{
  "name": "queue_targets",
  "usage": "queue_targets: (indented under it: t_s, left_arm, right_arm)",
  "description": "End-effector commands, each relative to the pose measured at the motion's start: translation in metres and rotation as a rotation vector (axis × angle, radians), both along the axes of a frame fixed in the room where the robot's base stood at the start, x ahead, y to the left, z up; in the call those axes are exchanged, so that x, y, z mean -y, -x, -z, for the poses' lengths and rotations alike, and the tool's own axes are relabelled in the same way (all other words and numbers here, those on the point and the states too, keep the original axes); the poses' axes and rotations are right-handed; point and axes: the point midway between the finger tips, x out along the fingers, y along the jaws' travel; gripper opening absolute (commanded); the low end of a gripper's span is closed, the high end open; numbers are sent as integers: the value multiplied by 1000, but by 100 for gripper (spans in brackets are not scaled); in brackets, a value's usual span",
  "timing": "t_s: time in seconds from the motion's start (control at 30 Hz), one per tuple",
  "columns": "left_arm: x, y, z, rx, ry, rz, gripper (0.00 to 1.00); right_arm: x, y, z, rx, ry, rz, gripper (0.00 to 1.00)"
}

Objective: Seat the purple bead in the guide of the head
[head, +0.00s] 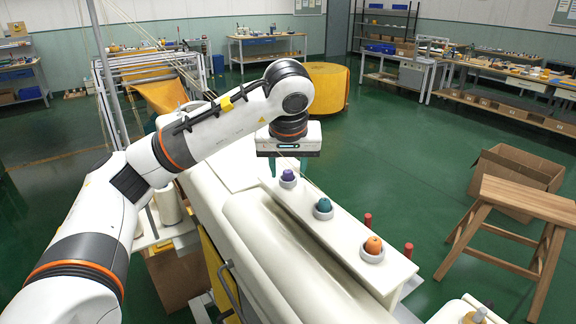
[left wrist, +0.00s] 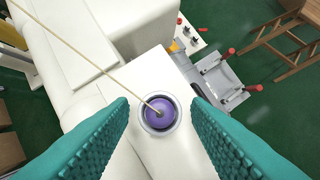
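The purple bead (head: 288,175) sits in a pale ring-shaped cup at the far end of a long white rail (head: 345,238). In the left wrist view the purple bead (left wrist: 159,112) shows from above inside its ring, with a tan cord (left wrist: 90,52) running from its top to the upper left. My left gripper (head: 289,153) is over that end of the rail. Its teal ribbed fingers (left wrist: 160,104) are open, one on each side of the bead, with gaps between; I cannot tell the height left. I cannot make out the guide of the head. My right gripper is not in view.
A teal bead (head: 323,205) and an orange bead (head: 373,244) sit in cups along the same rail. Red knobs (head: 367,220) stand beside it. A wooden stool (head: 520,200) and a cardboard box (head: 510,168) stand on the open green floor at right.

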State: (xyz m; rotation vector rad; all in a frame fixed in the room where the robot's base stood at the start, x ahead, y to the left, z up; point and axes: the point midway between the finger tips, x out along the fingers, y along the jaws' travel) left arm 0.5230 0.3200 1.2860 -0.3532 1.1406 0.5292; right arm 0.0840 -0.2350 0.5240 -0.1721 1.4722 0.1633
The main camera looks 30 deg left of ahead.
Motion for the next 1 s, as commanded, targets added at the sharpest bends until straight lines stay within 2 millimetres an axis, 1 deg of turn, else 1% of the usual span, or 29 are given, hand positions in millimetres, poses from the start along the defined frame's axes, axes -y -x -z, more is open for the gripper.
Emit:
queue_targets:
  t_s: [0.2,0.33,0.47,0.7,0.9,1.0]
  left_arm:
    - [0,0,-2,0,0,0,44]
    - [2,3,-12,4,0,0,44]
    - [7,9,-31,7,-1,1,44]
    - [15,22,-70,7,-1,0,44]
    - [22,32,-96,4,0,1,44]
    - [24,35,-104,2,0,0,44]
  right_arm:
    - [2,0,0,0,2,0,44]
    - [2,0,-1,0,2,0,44]
    - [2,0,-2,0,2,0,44]
    - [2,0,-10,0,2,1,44]
    - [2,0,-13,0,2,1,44]
    - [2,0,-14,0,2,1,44]
